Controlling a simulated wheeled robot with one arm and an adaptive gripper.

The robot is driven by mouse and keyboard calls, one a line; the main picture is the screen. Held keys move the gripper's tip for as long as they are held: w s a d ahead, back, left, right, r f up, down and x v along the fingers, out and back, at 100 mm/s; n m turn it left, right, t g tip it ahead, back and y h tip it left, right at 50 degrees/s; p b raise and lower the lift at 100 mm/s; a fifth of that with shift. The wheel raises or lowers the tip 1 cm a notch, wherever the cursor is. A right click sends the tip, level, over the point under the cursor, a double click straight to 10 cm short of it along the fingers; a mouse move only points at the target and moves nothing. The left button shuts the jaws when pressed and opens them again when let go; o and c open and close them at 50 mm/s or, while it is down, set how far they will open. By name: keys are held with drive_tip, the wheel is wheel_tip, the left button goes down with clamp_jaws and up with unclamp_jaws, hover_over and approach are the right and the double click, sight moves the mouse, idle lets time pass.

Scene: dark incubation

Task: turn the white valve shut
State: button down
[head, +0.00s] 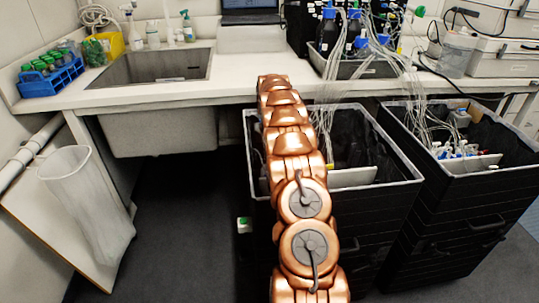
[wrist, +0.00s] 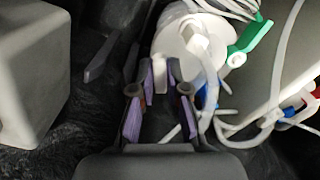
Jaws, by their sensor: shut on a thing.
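In the wrist view, my gripper (wrist: 163,72) has its purple-padded fingers close together, with the tips at the lower left edge of a white round fitting with a lever-like piece, which looks like the white valve (wrist: 192,42). The fingers are shut on part of it, but the exact contact is dark and hard to make out. A green valve handle (wrist: 248,40) is to the right of the white one. In the head view, my copper arm hides my gripper and the white valve.
In the wrist view, a grey block (wrist: 35,70) is at left and loose tubing (wrist: 285,60) at right.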

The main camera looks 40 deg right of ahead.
drive_tip(key=m, duration=0.5)
drive_tip(key=shift+s+m+p, duration=0.1)
drive_tip(key=shift+m+p, duration=0.2)
drive_tip(key=shift+m, duration=0.1)
idle(0.4)
drive_tip(key=c, duration=1.2)
unclamp_jaws()
